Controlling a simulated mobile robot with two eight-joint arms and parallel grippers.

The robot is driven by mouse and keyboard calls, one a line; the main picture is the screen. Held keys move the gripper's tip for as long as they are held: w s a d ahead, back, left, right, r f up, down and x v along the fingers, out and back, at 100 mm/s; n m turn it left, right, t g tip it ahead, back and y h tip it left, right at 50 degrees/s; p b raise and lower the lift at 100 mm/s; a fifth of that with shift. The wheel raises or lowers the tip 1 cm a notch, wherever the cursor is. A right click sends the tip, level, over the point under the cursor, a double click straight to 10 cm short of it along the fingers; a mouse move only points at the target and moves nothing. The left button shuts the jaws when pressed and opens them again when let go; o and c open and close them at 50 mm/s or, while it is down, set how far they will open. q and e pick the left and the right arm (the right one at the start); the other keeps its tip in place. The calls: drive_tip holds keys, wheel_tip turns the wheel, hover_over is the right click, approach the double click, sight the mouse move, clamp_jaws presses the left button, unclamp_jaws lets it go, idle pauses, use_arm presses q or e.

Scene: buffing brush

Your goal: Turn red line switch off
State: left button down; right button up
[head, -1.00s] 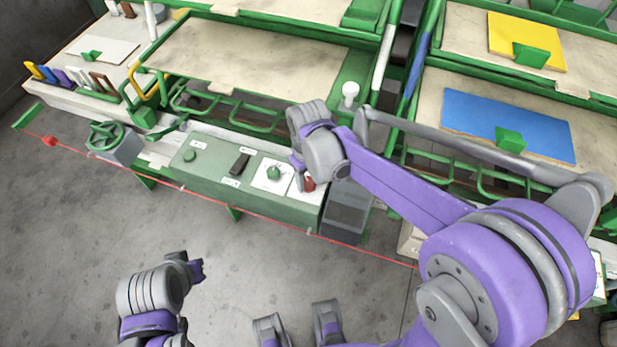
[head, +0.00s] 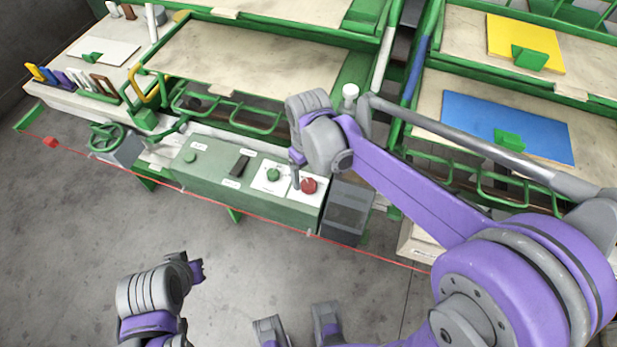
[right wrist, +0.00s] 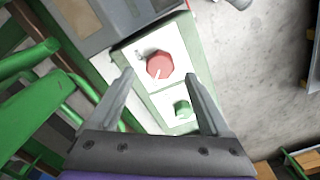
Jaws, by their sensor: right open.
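The red line switch (head: 309,185) is a red knob on a white plate at the right end of the green control box (head: 215,186).
A green knob (head: 273,174) sits left of the red one, and a black switch (head: 239,164) further left. A green handwheel (head: 108,137) is at the box's left. A red cord (head: 240,214) runs along the front. A grey box (head: 346,212) stands right of the controls.

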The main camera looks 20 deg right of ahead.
sight(309, 184)
wheel_tip(309, 184, up, 8)
drive_tip(key=shift+f+p, duration=0.2)
drive_tip(key=shift+p, duration=0.1)
drive_tip(key=shift+s, duration=0.1)
idle(0.3)
drive_tip(key=s+d+f+m+t+p, duration=0.1)
drive_tip(key=s+d+m+t+p, duration=0.1)
drive_tip(key=s, duration=0.5)
drive_tip(key=s+d+f+m+t+p, duration=0.1)
drive_tip(key=s+d+m+t+p, duration=0.1)
drive_tip(key=s, duration=0.5)
drive_tip(key=shift+d+m+t, duration=0.5)
drive_tip(key=shift+d+t, duration=0.2)
drive_tip(key=shift+d, duration=0.55)
